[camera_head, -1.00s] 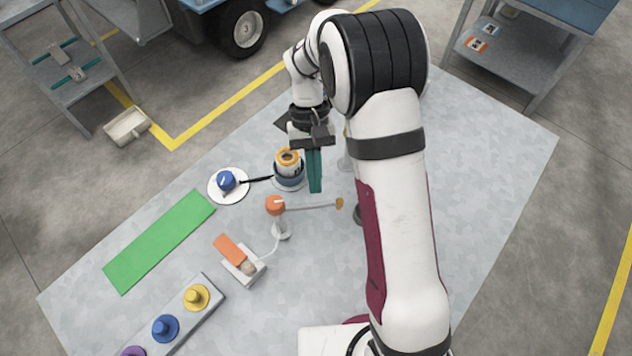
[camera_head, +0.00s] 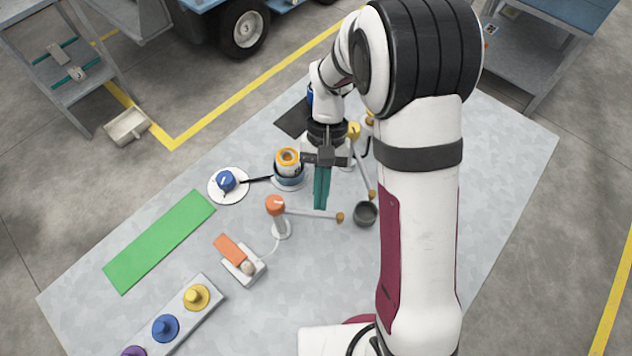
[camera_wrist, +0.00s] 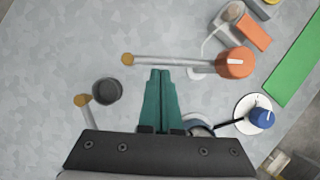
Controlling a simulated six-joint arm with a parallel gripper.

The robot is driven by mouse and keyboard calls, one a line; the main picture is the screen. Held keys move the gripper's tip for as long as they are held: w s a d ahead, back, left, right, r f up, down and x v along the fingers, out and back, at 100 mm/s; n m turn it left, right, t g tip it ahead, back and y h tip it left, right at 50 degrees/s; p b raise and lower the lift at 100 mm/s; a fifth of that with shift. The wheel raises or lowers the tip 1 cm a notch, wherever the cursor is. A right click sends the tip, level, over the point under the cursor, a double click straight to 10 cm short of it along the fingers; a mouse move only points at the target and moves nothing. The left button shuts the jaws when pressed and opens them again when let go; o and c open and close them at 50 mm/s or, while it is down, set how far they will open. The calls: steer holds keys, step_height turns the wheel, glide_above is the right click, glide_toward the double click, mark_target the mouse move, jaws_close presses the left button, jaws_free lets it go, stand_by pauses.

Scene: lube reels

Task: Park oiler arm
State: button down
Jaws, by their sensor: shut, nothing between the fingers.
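An orange-capped oiler post (camera_head: 275,205) stands mid-table, its thin arm (camera_head: 312,214) reaching right to a brass tip (camera_head: 340,217). It also shows in the wrist view, with the orange cap (camera_wrist: 235,62) at the right and the brass tip (camera_wrist: 128,59) at the left. A yellow-capped oiler (camera_head: 353,131) stands farther back, its arm slanting down to a brass tip near the dark cup (camera_head: 365,213). My gripper (camera_head: 320,207) points down with its teal fingers together and empty. Its fingertips (camera_wrist: 160,72) are right beside the orange oiler's arm; I cannot tell whether they touch it.
A reel with an orange ring (camera_head: 288,162) stands behind the orange post. A blue knob on a white disc (camera_head: 228,186) is left of it. An orange-flap box (camera_head: 240,262), a green mat (camera_head: 160,240) and a strip of coloured knobs (camera_head: 180,312) lie at front left.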

steer(key=shift+w, duration=0.1)
steer(key=w+d+r, duration=0.2)
steer(key=w+r, duration=0.6)
steer(key=s+r+t, duration=0.1)
steer(key=s+r, duration=0.4)
steer(key=s+d+f+m+t, duration=0.1)
steer(key=s+m+t, duration=0.2)
steer(key=s, duration=1.6)
steer(key=shift+s+d+t+y, duration=0.15)
steer(key=shift+d+t+y, duration=0.15)
steer(key=shift+t+y, duration=0.1)
